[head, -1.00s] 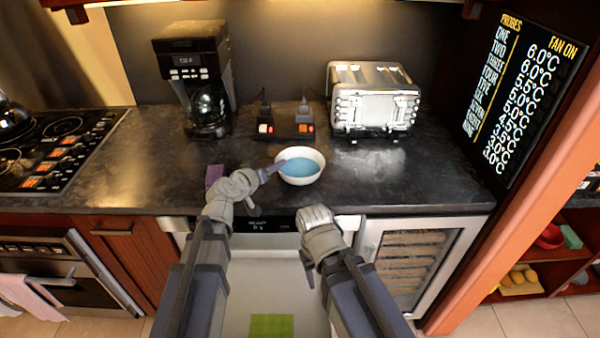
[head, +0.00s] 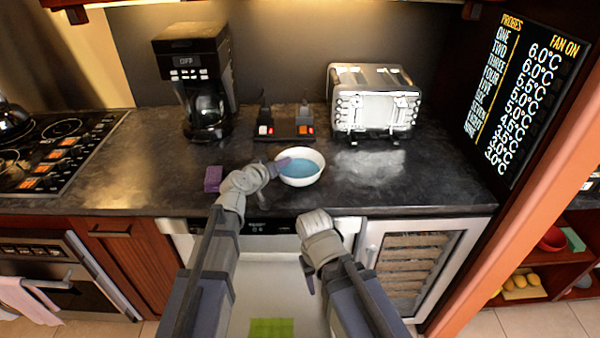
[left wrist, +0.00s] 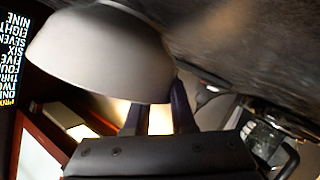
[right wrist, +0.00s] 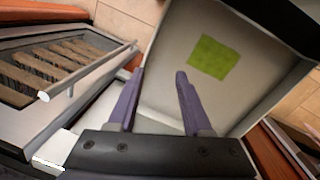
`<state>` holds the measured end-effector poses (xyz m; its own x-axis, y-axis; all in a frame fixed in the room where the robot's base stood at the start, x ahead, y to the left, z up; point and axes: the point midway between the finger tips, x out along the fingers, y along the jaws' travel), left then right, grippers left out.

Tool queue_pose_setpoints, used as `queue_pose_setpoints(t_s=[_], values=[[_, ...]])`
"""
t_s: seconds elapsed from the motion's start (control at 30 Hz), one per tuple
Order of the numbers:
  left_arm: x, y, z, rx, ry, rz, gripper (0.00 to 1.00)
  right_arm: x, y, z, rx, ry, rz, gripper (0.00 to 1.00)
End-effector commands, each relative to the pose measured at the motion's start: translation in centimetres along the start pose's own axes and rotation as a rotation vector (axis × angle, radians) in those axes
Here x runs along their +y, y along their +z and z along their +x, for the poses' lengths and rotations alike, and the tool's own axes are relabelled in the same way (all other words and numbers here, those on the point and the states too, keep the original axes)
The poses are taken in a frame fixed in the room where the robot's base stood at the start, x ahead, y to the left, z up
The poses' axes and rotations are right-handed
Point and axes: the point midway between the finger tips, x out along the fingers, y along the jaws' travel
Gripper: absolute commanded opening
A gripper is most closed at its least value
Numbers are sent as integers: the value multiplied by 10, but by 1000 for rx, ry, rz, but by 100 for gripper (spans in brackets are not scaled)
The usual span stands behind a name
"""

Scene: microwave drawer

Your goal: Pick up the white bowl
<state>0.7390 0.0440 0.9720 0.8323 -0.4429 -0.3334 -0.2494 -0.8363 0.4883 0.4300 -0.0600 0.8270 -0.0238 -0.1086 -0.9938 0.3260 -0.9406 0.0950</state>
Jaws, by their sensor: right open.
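The white bowl (head: 301,180) with a blue inside stands upright on the dark counter. My left gripper (head: 281,163) is at its left rim in the head view. In the left wrist view the bowl (left wrist: 100,55) fills the upper left and hides part of the left gripper's fingers (left wrist: 160,105). A gap shows between these fingers, narrower than between the right ones; I cannot tell whether they grip the rim. My right gripper (right wrist: 155,85) is open and empty, low in front of the counter; in the head view its fingers (head: 308,275) point down.
A coffee maker (head: 200,85) and a silver toaster (head: 374,102) stand behind the bowl, with a small switch box (head: 290,128) between them. A purple block (head: 213,179) lies left of the left gripper. A stove (head: 55,145) is at left. The counter right of the bowl is clear.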

Motion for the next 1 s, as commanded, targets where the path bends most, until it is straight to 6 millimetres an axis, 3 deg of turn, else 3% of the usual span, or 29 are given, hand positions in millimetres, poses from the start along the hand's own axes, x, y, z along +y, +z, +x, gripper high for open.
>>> queue_pose_setpoints(t_s=[0.17,1.0], values=[[0,0,0,0,-1,1,0,0,0,0,0,0,0,50],[0,1,0,-3,0,4,0,0,0,0,0,0,0,50]])
